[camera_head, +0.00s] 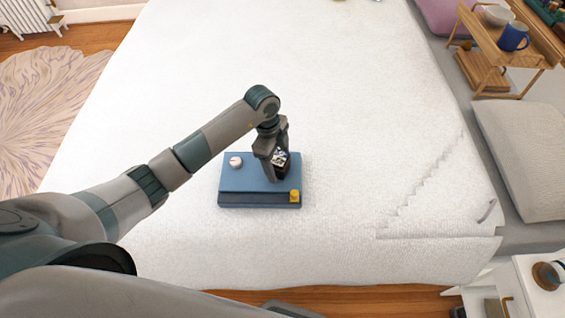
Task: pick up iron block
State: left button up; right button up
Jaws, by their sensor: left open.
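A small block with a silvery, patterned top and dark sides, likely the iron block (281,157), is at the right half of a blue box or book (245,183) on the white bed. My left gripper (274,172) is open and points down over the blue box, right at the block. Its fingers partly hide the block. I cannot tell whether they touch it. My right gripper is not in view.
A white round object (235,161) and a small yellow cylinder (295,195) also sit on the blue box. The white bed (360,120) around it is mostly clear. A wooden stand with a blue mug (513,37) and a grey pillow (525,150) are at the right.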

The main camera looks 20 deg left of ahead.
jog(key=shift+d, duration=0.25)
pick_arm(q)
jog(key=shift+c, duration=1.2)
grip_shut()
jog(key=shift+r, duration=0.15)
